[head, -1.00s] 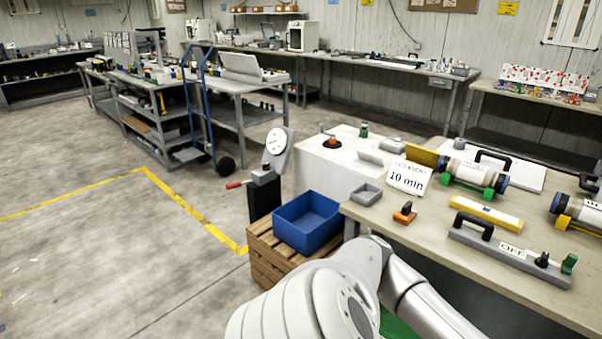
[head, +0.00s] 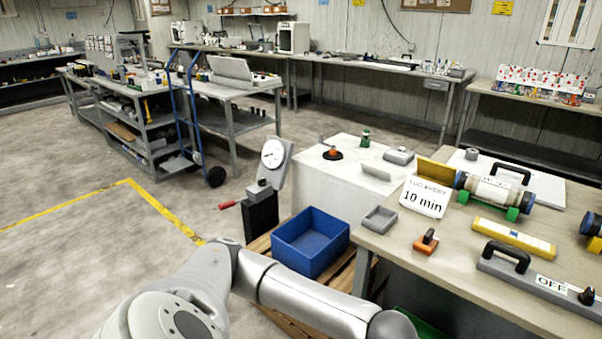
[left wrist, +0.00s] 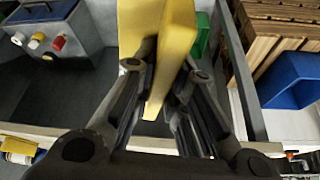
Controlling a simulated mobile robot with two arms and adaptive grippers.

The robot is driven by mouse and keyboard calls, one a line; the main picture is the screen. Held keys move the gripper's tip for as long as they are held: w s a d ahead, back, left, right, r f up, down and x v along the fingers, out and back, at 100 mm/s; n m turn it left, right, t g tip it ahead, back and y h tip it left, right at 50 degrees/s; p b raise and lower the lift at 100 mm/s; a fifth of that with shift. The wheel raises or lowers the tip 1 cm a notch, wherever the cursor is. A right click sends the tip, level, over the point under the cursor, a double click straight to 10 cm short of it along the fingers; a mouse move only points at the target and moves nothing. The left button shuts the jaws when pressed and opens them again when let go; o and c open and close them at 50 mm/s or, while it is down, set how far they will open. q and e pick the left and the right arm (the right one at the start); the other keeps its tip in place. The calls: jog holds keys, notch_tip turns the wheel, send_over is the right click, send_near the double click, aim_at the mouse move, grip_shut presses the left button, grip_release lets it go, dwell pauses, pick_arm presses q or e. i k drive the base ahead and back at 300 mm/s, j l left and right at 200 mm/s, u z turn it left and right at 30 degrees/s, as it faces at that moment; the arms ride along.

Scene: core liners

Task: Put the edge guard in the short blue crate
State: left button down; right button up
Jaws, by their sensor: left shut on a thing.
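In the left wrist view my left gripper (left wrist: 165,115) is shut on a yellow angled piece, the edge guard (left wrist: 178,50). Its two long yellow faces stick out beyond the fingers. The short blue crate (head: 296,258) stands open on a wooden base, left of the workbench in the head view. I see nothing inside it. A blue crate wall also shows at the right of the left wrist view (left wrist: 297,82), apart from the edge guard. In the head view my left arm crosses low in front of the crate, with its gripper out of frame. My right gripper is not in view.
The workbench (head: 462,277) holds a grey tray (head: 380,219), an orange-handled piece (head: 426,242), a yellow bar (head: 514,237) and a tube. A dial gauge (head: 273,155) stands behind the crate. A slatted wooden base (head: 262,243) lies under the crate. Floor at left is clear.

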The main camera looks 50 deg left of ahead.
aim_at(306, 250)
jog(key=i+j, duration=0.1)
jog(key=j, duration=0.55)
jog(key=i+j, duration=0.1)
jog(key=j, duration=0.55)
jog(key=i+j, duration=0.1)
jog(key=j, duration=0.55)
jog(key=i+j, duration=0.1)
jog(key=j, duration=0.55)
